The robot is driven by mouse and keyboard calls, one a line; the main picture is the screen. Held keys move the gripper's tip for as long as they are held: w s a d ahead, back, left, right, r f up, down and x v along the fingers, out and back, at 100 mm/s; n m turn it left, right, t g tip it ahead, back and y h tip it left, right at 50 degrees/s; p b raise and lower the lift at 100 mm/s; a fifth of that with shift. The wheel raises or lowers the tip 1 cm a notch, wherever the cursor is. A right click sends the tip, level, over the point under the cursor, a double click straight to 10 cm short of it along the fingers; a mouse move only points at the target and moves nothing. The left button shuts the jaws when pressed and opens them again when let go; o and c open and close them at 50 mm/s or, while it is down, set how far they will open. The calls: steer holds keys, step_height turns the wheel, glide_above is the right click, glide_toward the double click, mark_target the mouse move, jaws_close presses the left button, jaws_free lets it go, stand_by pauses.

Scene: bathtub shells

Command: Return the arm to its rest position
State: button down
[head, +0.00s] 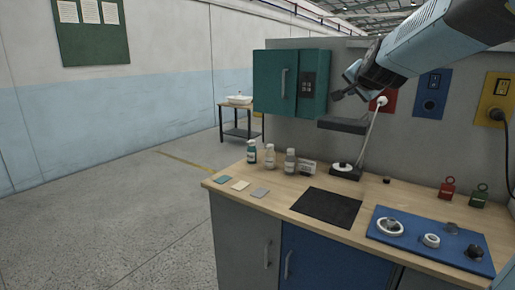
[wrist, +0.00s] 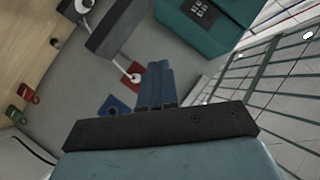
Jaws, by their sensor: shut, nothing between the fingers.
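My arm reaches in from the upper right of the head view. My gripper (head: 342,95) is raised above the workbench, in front of the grey back panel and just right of the teal cabinet. In the wrist view my gripper (wrist: 155,68) shows its fingers close together, with nothing between them. It is apart from the bench and everything on it.
The teal cabinet (head: 278,88) and a dark shelf (head: 342,125) are close to my gripper. A lamp (head: 372,130) stands below. The wooden worktop (head: 272,200) holds bottles (head: 269,158), a black mat (head: 326,207), a blue board (head: 410,228) and padlocks (head: 447,188).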

steer(key=s+a+f+n+g, duration=0.1)
steer(key=s+f, duration=0.4)
steer(key=s, duration=0.5)
steer(key=s+a+f+n+g, duration=0.1)
steer(key=s+f+n+g, duration=0.3)
steer(key=s, duration=0.7)
steer(key=s+a+f+n+g+y, duration=0.1)
steer(key=s+f+n+g, duration=0.2)
steer(key=s, duration=0.7)
step_height(320, 180, down, 4)
steer(key=shift+s+a+f+n, duration=0.1)
steer(key=shift+s+a+n, duration=0.15)
steer(key=shift+n, duration=0.95)
steer(key=c, duration=1.8)
jaws_free()
steer(key=shift+w, duration=0.1)
